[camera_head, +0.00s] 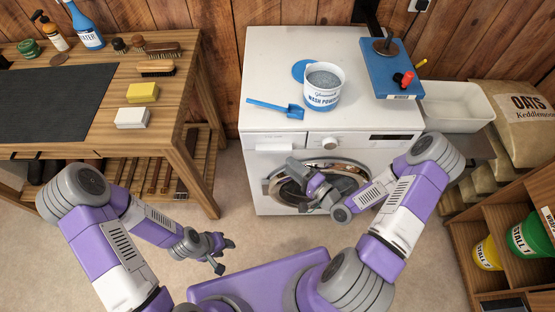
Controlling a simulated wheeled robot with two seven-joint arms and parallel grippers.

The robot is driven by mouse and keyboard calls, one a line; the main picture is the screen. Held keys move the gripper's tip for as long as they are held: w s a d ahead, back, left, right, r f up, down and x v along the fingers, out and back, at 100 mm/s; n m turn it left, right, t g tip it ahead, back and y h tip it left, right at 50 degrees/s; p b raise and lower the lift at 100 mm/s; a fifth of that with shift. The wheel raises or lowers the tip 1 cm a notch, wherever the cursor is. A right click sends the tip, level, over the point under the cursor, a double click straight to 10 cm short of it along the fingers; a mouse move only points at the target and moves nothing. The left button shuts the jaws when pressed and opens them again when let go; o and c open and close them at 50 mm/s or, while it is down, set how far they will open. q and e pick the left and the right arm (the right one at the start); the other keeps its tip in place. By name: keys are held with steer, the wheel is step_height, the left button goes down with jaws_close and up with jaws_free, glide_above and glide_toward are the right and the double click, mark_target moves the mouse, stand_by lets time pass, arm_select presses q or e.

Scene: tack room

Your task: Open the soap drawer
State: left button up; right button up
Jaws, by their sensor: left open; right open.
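The white washing machine (262,85) stands against the wood wall. Its soap drawer (276,141) is at the left end of the front panel and looks shut, though the view from above makes a small gap hard to tell. My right gripper (297,186) is open and empty in front of the round door (345,167), below and slightly right of the drawer. Whether it touches the door cannot be told. My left gripper (225,256) is open and empty, low over the floor, left of the machine's front and well below the drawer.
A wooden bench (180,110) stands left, with a floor gap between. A sink (455,105), an oats sack (525,115) and shelves (470,240) are right.

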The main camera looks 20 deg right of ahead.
mark_target(275, 153)
steer(key=b+x, duration=0.1)
steer(key=x, duration=0.6)
steer(key=shift+w+a, duration=0.1)
steer(key=shift+w, duration=0.05)
jaws_close()
